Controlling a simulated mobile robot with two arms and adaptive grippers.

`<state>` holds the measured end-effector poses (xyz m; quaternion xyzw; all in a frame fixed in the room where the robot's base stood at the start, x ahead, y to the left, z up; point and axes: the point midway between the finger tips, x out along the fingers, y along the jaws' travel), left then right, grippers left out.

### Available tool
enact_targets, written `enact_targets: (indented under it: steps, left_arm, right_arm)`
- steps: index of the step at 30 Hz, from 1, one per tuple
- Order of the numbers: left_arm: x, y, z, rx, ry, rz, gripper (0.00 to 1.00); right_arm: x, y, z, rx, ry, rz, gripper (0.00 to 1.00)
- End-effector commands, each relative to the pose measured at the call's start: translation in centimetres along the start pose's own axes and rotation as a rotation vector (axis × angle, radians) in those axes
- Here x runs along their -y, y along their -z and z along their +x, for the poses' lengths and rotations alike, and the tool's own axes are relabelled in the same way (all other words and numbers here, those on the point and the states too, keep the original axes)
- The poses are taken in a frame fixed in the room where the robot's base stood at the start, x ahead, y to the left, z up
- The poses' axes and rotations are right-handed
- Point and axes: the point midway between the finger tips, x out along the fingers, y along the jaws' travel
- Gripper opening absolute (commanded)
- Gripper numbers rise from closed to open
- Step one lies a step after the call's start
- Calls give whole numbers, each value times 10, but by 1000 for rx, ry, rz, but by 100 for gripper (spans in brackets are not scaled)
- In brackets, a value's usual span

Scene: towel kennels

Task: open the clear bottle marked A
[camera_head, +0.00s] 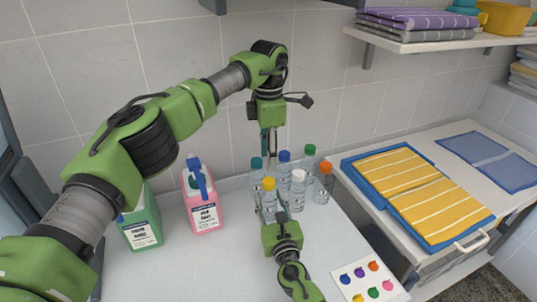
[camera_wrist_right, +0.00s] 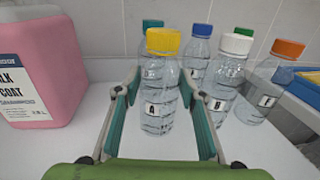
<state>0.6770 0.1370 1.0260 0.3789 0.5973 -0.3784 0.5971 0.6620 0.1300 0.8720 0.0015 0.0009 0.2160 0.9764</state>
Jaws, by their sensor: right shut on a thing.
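The clear bottle marked A (camera_wrist_right: 157,112) has a yellow cap (camera_wrist_right: 163,42) and stands upright on the white counter, centred in the right wrist view. In the head view, bottle A (camera_head: 268,203) is at the front of a group of bottles. My right gripper (camera_wrist_right: 157,125) is shut on bottle A, one finger on each side of its body, below the cap. My left gripper (camera_head: 268,150) points down above the back of the bottle group, higher than the yellow cap and apart from it. Whether its fingers are open is unclear from this angle.
Clear bottles with teal (camera_head: 257,163), blue (camera_head: 284,156), green (camera_head: 310,150), white (camera_head: 298,176) and orange (camera_head: 326,168) caps stand close behind and right. Pink (camera_head: 205,215) and green (camera_head: 143,228) jugs stand left. A colour-spot card (camera_head: 368,282) lies front right.

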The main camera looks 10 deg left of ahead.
Motion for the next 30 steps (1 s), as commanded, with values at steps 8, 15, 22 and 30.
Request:
enact_targets:
  steps: [8,15,22,30]
  left_arm:
    - [0,0,0,0,1,494,39]
    - [0,0,0,1,1,925,39]
    - [0,0,0,0,1,1336,39]
    - [0,0,0,0,1,1700,39]
  right_arm:
    - [0,1,0,-1,0,0,0]
    - [0,1,0,-1,0,0,0]
    - [0,1,0,-1,0,0,0]
    - [0,1,0,-2,0,0,0]
